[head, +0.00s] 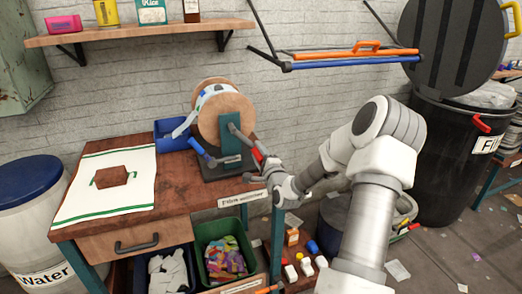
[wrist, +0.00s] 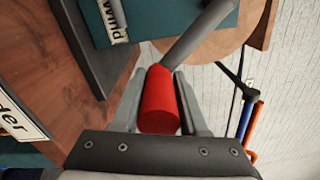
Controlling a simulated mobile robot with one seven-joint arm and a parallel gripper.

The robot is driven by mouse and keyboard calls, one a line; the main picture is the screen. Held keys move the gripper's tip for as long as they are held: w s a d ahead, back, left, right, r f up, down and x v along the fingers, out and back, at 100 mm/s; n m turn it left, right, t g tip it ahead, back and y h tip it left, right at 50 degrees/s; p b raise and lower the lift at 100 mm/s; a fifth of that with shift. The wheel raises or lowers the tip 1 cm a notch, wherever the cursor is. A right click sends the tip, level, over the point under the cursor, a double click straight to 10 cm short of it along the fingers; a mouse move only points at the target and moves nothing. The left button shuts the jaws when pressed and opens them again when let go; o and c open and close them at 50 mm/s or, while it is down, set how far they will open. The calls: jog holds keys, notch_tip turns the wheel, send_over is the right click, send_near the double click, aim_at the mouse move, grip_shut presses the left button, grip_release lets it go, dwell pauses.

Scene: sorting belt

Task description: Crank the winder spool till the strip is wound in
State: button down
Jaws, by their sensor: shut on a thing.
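The winder spool (head: 232,112) is a wooden drum with round wooden flanges on a dark stand with a teal plate (head: 229,150). A pale strip (head: 184,127) hangs off the drum's left side towards a blue bin. The crank arm (head: 242,137) runs down to the right from the hub to a red handle, which shows large in the wrist view (wrist: 159,102). My gripper (head: 262,165) is shut on the red handle, with one finger on each side of it in the wrist view. The wooden flange shows behind it there.
A white cloth (head: 127,200) with a brown piece lies at left. A shelf (head: 140,32) and a rack with orange and blue bars (head: 345,58) are on the wall. Bins stand below.

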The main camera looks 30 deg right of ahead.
jog(key=shift+w+a+f+m, duration=0.2)
jog(key=shift+a+f+m, duration=1.1)
jog(key=shift+m, duration=0.4)
jog(key=shift+w+a+f+m, duration=0.15)
jog(key=shift+w+a+m, duration=0.05)
jog(key=shift+a+m, duration=0.65)
jog(key=shift+w+a+f+m, duration=0.15)
jog(key=shift+w+a+m, duration=0.05)
jog(key=shift+a+m, duration=0.6)
jog(key=shift+w+a+r+m+b, duration=0.1)
jog(key=shift+w+a+m+b, duration=0.1)
jog(key=shift+a+m, duration=0.6)
jog(key=shift+w+a+m+b, duration=0.1)
jog(key=shift+w+a+m, duration=0.05)
jog(key=shift+a+m, duration=0.6)
jog(key=shift+w+a+r+m, duration=0.2)
jog(key=shift+a+r+m, duration=0.1)
jog(key=shift+a+m, duration=0.4)
jog(key=shift+w+a+r+m, duration=0.2)
jog(key=shift+a+m, duration=0.3)
jog(key=shift+m, duration=0.4)
jog(key=shift+a+r, duration=0.1)
jog(key=c, duration=0.5)
grip_release()
